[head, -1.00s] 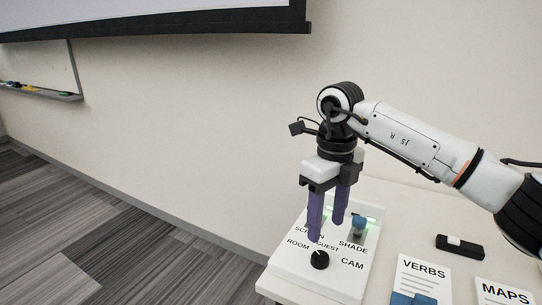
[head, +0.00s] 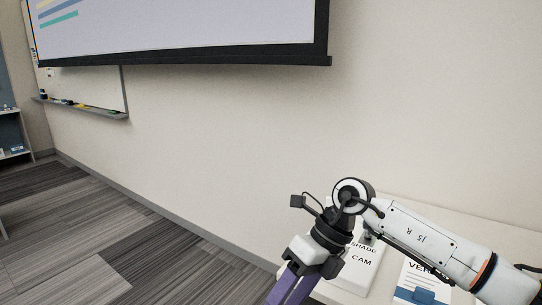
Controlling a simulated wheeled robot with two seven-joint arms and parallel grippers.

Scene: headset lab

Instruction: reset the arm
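My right arm comes in from the right, over the white table (head: 478,228). My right gripper (head: 285,296) has purple fingers and points down and to the left at the table's left edge. Its fingertips are cut off by the bottom of the view, and the fingers overlap, so the gap between them does not show. No object shows in the part of the fingers in view. My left gripper is not in view.
A white control panel (head: 357,279) marked SHADE and CAM lies on the table, partly behind my gripper. A VERBS card (head: 412,272) with a blue piece (head: 420,296) is to its right. A projector screen (head: 185,25) and whiteboard (head: 90,88) hang on the wall. The floor at left is clear.

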